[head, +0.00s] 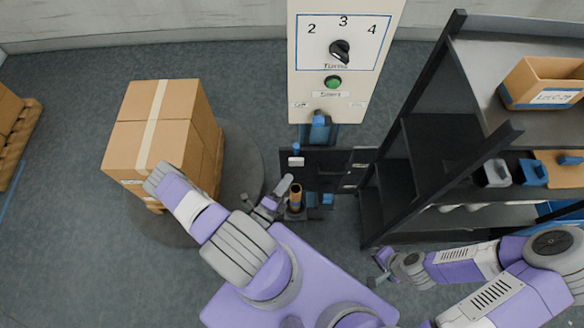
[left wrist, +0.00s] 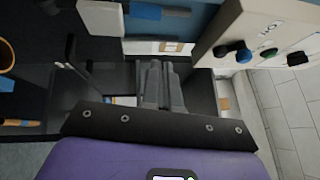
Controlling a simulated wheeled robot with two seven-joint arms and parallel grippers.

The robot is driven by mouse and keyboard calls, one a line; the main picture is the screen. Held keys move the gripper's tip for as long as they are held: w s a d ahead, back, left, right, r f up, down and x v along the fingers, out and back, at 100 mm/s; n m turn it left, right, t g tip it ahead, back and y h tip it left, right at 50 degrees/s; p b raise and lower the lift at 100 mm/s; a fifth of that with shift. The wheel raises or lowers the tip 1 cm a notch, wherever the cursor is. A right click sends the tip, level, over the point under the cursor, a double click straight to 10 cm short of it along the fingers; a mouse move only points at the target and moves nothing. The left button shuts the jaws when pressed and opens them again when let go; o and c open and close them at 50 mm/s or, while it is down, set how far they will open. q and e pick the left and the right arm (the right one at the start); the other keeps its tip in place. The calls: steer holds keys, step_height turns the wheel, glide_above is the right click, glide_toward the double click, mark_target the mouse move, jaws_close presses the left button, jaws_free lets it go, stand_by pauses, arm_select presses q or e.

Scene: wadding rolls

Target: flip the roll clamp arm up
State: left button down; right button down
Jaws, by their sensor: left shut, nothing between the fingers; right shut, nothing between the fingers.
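My left gripper (head: 284,187) is shut and empty beside the dark machine carriage (head: 325,165) in the head view. Its closed grey fingers (left wrist: 161,82) show in the left wrist view, in front of dark machine parts. A small upright lever with a blue tip (head: 296,149) stands at the carriage's left end, just above the left fingertips; I cannot tell if it is the roll clamp arm. A brown tube or roll core (head: 295,197) stands just right of the fingers, and its rim shows in the left wrist view (left wrist: 7,56). My right gripper (head: 383,267) is shut and empty, low by the shelf.
The control panel (head: 320,95) with a black knob and green button rises behind the carriage. A dark shelf rack (head: 430,150) with bins stands at right.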

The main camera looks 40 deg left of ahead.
arm_select(q)
steer(key=s, duration=0.4)
steer(key=shift+d+f, duration=0.15)
steer(key=shift+d, duration=0.05)
stand_by(0.3)
